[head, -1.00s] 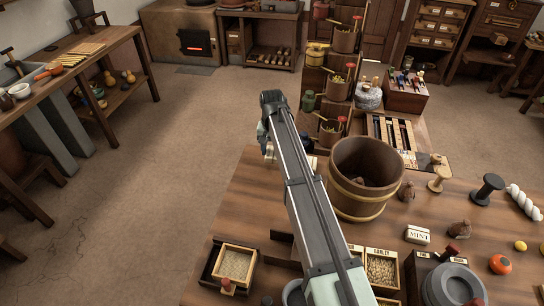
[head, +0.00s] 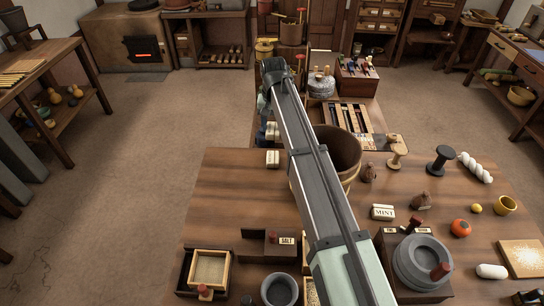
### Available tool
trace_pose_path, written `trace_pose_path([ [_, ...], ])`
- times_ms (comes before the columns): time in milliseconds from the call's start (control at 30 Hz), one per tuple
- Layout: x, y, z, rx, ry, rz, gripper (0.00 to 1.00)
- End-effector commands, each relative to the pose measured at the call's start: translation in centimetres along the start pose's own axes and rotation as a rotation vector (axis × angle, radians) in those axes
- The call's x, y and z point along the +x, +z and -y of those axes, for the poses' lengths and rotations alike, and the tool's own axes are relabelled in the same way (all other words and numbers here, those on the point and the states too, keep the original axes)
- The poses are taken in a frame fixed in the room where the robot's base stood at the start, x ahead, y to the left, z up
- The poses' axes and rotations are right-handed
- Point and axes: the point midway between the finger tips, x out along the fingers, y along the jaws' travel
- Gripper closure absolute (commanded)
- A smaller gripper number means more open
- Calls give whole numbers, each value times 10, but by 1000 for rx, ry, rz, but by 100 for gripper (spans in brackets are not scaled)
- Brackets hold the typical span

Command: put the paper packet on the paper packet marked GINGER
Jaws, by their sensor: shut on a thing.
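My gripper (head: 265,129) hangs below the far end of my arm, over the back left part of the table. It is small and partly hidden by the arm. It is shut on a small pale thing, which looks like the paper packet (head: 272,132), though little of it shows. A cream paper packet (head: 272,159) lies on the table just nearer than the gripper. Its label is too small to read, so I cannot tell whether it says GINGER. Another cream packet (head: 383,212), marked MINT, lies right of my arm.
My arm crosses a wooden bucket (head: 340,150). A small wooden tray (head: 210,268), a SALT box (head: 270,243) and a grey quern (head: 421,263) stand in front. The table's left part (head: 225,190) is clear.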

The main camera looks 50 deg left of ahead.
Motion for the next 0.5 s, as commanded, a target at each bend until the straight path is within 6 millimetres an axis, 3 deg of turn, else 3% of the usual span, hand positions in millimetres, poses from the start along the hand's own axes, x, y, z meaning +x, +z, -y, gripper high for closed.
trace_pose_path([
  [167, 10, 6, 0, -38, 5, 19, 79],
  [500, 59, 7, 0, -39, 5, 19, 79],
])
